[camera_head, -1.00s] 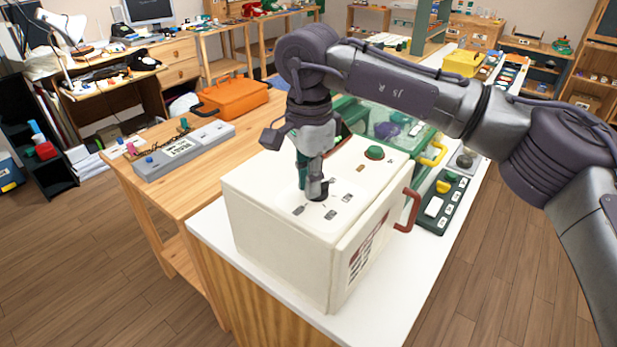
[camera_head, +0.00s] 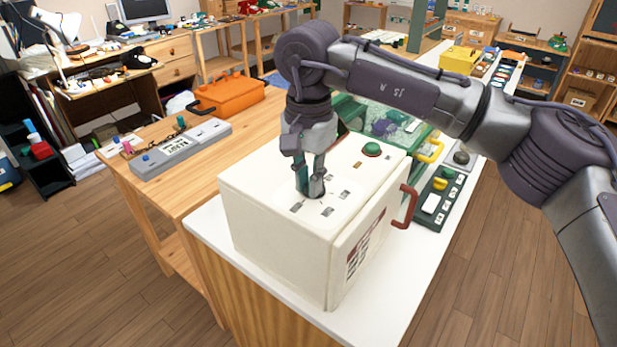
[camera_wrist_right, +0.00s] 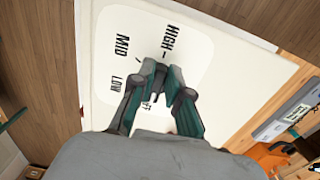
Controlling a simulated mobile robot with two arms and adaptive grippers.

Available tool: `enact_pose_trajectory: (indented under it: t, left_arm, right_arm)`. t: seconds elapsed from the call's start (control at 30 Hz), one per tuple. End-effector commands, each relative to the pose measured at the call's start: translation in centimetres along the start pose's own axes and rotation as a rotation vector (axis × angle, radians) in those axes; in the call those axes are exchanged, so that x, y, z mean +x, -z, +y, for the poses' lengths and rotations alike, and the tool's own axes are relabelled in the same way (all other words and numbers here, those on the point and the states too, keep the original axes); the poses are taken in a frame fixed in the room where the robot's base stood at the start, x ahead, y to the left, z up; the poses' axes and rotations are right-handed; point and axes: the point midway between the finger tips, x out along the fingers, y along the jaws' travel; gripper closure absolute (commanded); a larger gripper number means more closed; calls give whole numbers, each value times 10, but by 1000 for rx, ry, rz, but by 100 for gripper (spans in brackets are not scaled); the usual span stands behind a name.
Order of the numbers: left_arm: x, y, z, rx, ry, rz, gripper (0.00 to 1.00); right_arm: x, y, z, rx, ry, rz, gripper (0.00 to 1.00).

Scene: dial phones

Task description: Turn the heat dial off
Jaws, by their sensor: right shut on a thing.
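A white box-shaped appliance (camera_head: 275,225) stands on the white counter, with printed labels on its top panel. My right gripper (camera_head: 310,188) points straight down at the middle of that panel, shut on the heat dial, which its fingers almost wholly hide. In the right wrist view, the gripper (camera_wrist_right: 158,80) sits amid the labels. HIGH (camera_wrist_right: 170,42), MID (camera_wrist_right: 123,45) and LOW (camera_wrist_right: 117,82) can be read there, and a further label is partly covered by the fingers. Which mark the dial points to cannot be seen. My left gripper is not in view.
A green button (camera_head: 371,149) and a red-brown door handle (camera_head: 405,206) are on the appliance. A dark green control panel (camera_head: 437,200) lies to its right. A grey device (camera_head: 180,148) and an orange case (camera_head: 230,95) rest on the wooden table at left.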

Motion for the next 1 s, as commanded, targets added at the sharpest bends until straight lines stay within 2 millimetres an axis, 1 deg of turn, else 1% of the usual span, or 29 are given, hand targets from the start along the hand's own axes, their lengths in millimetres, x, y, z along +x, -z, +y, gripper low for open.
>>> enact_pose_trajectory:
  t: [0.23,0.27,0.3,0.4,0.67,0.77,0.87,1.0]
  left_arm:
    - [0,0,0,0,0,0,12]
    - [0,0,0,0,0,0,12]
    - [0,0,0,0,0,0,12]
    - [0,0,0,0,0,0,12]
    - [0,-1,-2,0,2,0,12]
    - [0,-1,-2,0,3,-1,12]
    - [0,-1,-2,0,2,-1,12]
    - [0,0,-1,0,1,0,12]
  right_arm:
    - [-1,0,0,-2,2,1,100]
    - [-1,0,0,-2,2,1,81]
    - [-1,0,0,-2,2,1,74]
    - [-1,0,0,-2,1,1,59]
    - [0,0,0,-1,0,0,59]
    - [-5,0,0,0,1,1,59]
    - [-17,0,-1,0,2,1,59]
    - [-46,0,-1,0,3,3,59]
